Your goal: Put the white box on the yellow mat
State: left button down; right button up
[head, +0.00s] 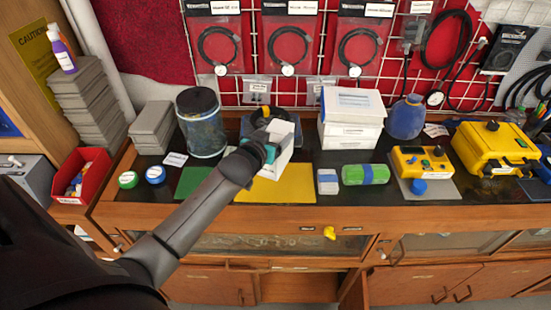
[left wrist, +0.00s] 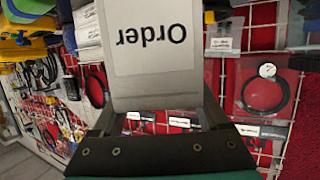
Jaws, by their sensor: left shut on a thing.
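A white box (head: 283,150) is held by my left gripper (head: 262,148) over the back left part of the yellow mat (head: 290,187). In the left wrist view, the white box (left wrist: 152,60) shows the upside-down word "Order" and sits between the two fingers of the gripper (left wrist: 160,112). The gripper is shut on it. My arm and gripper cover part of the box, and I cannot tell whether its underside touches the mat. My right gripper is in neither view.
A dark jar (head: 201,122) and a green mat (head: 194,181) are to the left. A grey-blue block (head: 327,182) and a green roll (head: 365,174) lie right of the mat. The mat's front part is clear.

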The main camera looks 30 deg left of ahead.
pick_arm(q)
notch_tip(320, 180, down, 7)
jog(key=shift+f+b, duration=0.2)
jog(key=shift+b, duration=0.55)
grip_release()
jog(key=shift+f, duration=0.2)
jog(key=shift+r, duration=0.15)
jog(key=shift+s, duration=0.2)
jog(key=p+v, duration=0.2)
jog(key=v, duration=0.9)
jog(key=shift+s, duration=0.3)
jog(key=shift+d+r, duration=0.1)
jog(key=shift+r, duration=0.05)
